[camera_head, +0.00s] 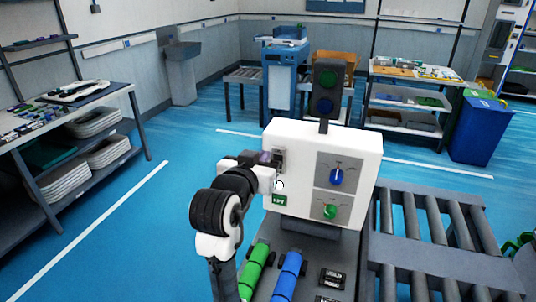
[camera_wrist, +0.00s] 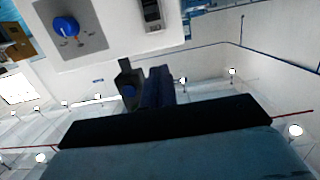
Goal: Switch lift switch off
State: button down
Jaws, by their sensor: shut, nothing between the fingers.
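The white control box (camera_head: 302,135) stands in the middle of the head view. The lift switch (camera_head: 280,160) is a grey rocker on the left of its front face, above a green LIFT label (camera_head: 280,200). My gripper (camera_head: 268,158) is beside the switch and partly covers it; I cannot tell whether they touch. In the wrist view the switch (camera_wrist: 152,14) shows at the top edge, above my shut, empty fingers (camera_wrist: 160,73). The rocker's position is too small to tell.
A blue knob (camera_head: 336,176) and a green knob (camera_head: 330,211) are on the box's right side. A signal light (camera_head: 326,88) rises behind it. Green (camera_head: 256,266) and blue (camera_head: 288,274) cylinders lie in front. A roller conveyor (camera_head: 440,235) is at right.

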jog(key=shift+d, duration=0.1)
jog(key=x, duration=0.9)
notch_tip(320, 180, down, 2)
jog(key=shift+f+b, duration=0.2)
jog(key=shift+b, duration=0.75)
jog(key=shift+s+a+f+b, duration=0.2)
jog(key=shift+s+f+b, duration=0.35)
jog(key=shift+f, duration=0.1)
